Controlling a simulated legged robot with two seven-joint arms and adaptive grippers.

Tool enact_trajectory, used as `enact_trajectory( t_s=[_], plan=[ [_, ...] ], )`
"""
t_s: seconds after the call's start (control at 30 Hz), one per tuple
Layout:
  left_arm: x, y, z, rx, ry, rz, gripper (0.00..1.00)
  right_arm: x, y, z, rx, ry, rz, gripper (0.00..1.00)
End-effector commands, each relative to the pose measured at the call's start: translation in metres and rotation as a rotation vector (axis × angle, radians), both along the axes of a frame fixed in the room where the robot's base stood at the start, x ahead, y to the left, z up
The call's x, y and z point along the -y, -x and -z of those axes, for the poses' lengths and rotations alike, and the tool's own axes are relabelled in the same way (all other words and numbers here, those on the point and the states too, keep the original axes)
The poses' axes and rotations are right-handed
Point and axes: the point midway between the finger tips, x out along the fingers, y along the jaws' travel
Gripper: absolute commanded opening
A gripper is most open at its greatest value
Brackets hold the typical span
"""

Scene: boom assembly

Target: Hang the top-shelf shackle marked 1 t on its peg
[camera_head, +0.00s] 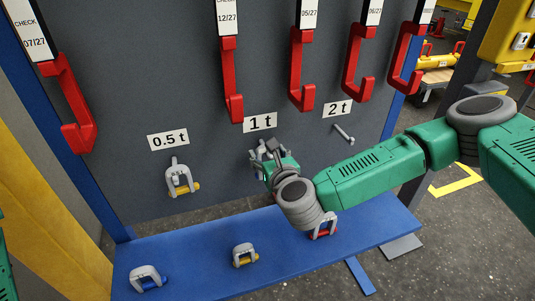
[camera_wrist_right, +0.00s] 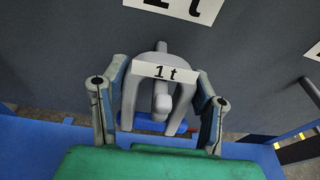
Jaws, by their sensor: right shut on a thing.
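The grey shackle marked 1 t (camera_wrist_right: 131,88), with a blue pin, is between the two fingers of my right gripper (camera_wrist_right: 163,108). In the head view this gripper (camera_head: 265,153) is at the grey board, just below the board's 1 t sign (camera_head: 260,123), and partly hides the shackle. The gripper is shut on the shackle. In the wrist view the shackle is upright, bow up. The grey peg (camera_wrist_right: 161,104) shows above the bow, and its rounded end shows inside the bow opening, below the label. Whether the bow rests on the peg I cannot tell. My left gripper is out of view.
A shackle with a yellow pin (camera_head: 180,181) hangs under the 0.5 t sign. The 2 t peg (camera_head: 344,134) is bare. The blue shelf (camera_head: 200,272) holds several shackles, one partly behind my right wrist. Red hooks (camera_head: 232,80) hang above the signs.

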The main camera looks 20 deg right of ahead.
Motion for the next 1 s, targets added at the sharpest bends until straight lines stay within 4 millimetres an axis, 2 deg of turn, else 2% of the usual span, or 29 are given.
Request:
enact_trajectory(
  t_s=[0.13,0.17,0.2,0.23,0.53,0.67,1.0],
  plan=[
    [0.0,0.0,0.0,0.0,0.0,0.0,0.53,0.0,0.001,0.003,-0.007,0.002,0.0,0.09],
    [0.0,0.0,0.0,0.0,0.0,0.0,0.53,0.0,0.001,0.004,-0.007,0.002,0.0,0.61],
    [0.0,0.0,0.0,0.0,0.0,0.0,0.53,0.0,0.001,0.004,-0.007,0.002,0.0,0.75],
    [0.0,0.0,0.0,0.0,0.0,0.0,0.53,0.0,0.001,0.003,-0.007,0.002,0.0,0.78],
    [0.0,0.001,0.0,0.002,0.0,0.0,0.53,0.0,0.002,0.003,-0.007,0.002,-0.001,0.78],
    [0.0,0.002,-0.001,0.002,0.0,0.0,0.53,0.0,0.012,0.001,-0.006,0.001,-0.002,0.78],
    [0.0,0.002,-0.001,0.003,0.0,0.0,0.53,0.0,0.079,-0.013,-0.008,-0.001,-0.005,0.78]
  ],
)
